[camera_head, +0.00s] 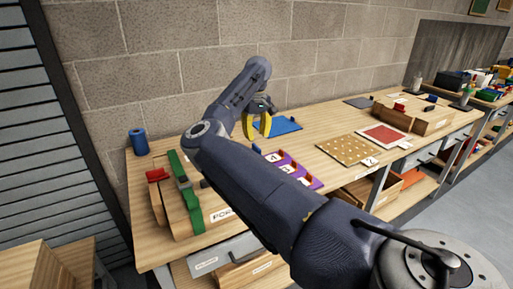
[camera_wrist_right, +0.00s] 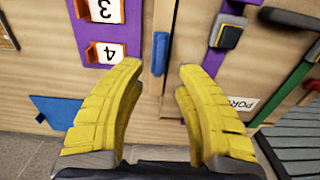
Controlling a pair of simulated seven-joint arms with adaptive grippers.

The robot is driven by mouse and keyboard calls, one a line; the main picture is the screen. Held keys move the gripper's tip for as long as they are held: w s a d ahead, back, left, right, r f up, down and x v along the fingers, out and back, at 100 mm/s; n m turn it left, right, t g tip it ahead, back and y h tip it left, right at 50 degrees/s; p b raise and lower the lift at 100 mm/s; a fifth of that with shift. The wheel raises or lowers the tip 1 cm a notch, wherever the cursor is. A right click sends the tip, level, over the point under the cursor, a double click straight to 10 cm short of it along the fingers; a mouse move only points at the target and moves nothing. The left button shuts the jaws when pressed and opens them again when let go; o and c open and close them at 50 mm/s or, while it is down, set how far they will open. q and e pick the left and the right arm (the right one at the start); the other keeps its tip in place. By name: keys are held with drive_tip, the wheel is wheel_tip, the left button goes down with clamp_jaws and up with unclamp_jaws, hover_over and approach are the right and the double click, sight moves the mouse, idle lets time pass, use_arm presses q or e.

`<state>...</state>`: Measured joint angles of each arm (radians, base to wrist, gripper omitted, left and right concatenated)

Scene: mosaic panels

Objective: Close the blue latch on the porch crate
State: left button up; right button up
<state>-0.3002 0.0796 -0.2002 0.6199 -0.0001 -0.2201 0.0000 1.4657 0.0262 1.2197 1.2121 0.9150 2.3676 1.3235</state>
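The wooden porch crate (camera_head: 182,222) stands at the left end of the bench, partly hidden by my right arm. Its cut-off label (camera_wrist_right: 241,103) shows in the right wrist view. The blue latch (camera_wrist_right: 160,53) is a short upright blue bar at a wooden edge in that view. I cannot make it out in the head view, and I cannot tell whether it is fastened. My right gripper (camera_head: 258,134) has its yellow fingers apart and empty. In the wrist view the gap between its fingertips (camera_wrist_right: 160,80) lies just below the blue latch, with no contact visible. My left gripper is out of view.
The crate carries a green strap (camera_head: 190,200), a red piece (camera_head: 157,174) and a purple strap with a dark buckle (camera_wrist_right: 228,35). A numbered purple panel (camera_head: 282,164), a blue sheet (camera_head: 285,126) and a blue cylinder (camera_head: 138,141) are nearby. The bench back is fairly clear.

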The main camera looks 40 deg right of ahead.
sight(256, 146)
drive_tip(key=shift+f, duration=2.95)
drive_tip(key=shift+o, duration=0.4)
clamp_jaws()
